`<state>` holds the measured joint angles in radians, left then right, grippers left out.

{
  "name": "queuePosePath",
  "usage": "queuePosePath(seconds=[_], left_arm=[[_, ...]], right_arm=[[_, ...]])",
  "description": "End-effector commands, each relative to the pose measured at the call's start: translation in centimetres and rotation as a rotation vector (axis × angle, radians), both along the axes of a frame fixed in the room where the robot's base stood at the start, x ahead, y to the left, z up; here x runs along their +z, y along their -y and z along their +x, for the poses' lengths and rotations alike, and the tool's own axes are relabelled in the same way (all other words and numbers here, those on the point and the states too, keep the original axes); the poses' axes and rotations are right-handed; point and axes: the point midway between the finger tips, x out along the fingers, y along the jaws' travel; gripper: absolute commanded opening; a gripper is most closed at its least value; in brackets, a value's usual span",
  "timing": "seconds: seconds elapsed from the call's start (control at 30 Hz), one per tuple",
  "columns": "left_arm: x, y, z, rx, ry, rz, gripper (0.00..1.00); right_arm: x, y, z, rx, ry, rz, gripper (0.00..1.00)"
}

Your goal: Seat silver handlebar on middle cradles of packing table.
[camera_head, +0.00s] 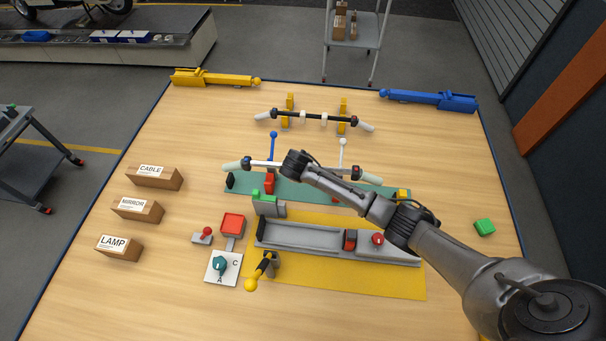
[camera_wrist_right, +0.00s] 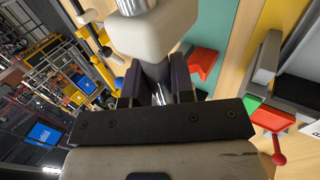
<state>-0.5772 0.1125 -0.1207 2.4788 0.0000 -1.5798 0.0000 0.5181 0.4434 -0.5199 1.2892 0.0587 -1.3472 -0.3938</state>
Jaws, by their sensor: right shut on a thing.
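The silver handlebar (camera_head: 262,163) has pale grips and black end parts. In the head view it lies across the far edge of the green mat (camera_head: 300,190). My right gripper (camera_head: 292,167) is shut on the bar left of its middle; my arm hides part of the bar. In the right wrist view the dark jaws (camera_wrist_right: 158,92) are close together with a bright metal part between them. A red cradle (camera_head: 269,183) stands on the green mat just below the bar. The second red cradle (camera_head: 335,199) is mostly hidden by my arm. I cannot tell whether the bar touches them. My left gripper is not in view.
A black handlebar (camera_head: 314,117) rests on yellow cradles (camera_head: 289,101) behind. A blue-knobbed rod (camera_head: 272,147) and a white-knobbed rod (camera_head: 341,152) stand near the silver bar. A grey tray (camera_head: 300,236) lies in front. Labelled boxes (camera_head: 154,178) are at left.

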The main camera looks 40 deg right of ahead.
Motion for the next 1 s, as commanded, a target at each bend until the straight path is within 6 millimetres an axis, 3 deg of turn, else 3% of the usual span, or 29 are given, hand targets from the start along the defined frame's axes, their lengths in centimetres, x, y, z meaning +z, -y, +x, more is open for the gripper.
queuePosePath(seconds=[0.03, 0.23, 0.57, 1.0], left_arm=[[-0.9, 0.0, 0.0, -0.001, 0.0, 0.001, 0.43], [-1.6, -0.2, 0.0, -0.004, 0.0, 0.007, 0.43], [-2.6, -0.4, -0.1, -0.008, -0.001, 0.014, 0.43], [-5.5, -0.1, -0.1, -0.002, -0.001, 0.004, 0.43]], right_arm=[[-0.9, 0.6, 0.5, -0.008, 0.005, 0.003, 0.0], [-1.9, 1.8, 1.1, -0.022, 0.008, 0.01, 0.0], [-2.8, 1.9, 1.1, -0.023, 0.007, 0.01, 0.0], [-5.3, 1.9, 1.1, -0.022, 0.006, 0.01, 0.0]])
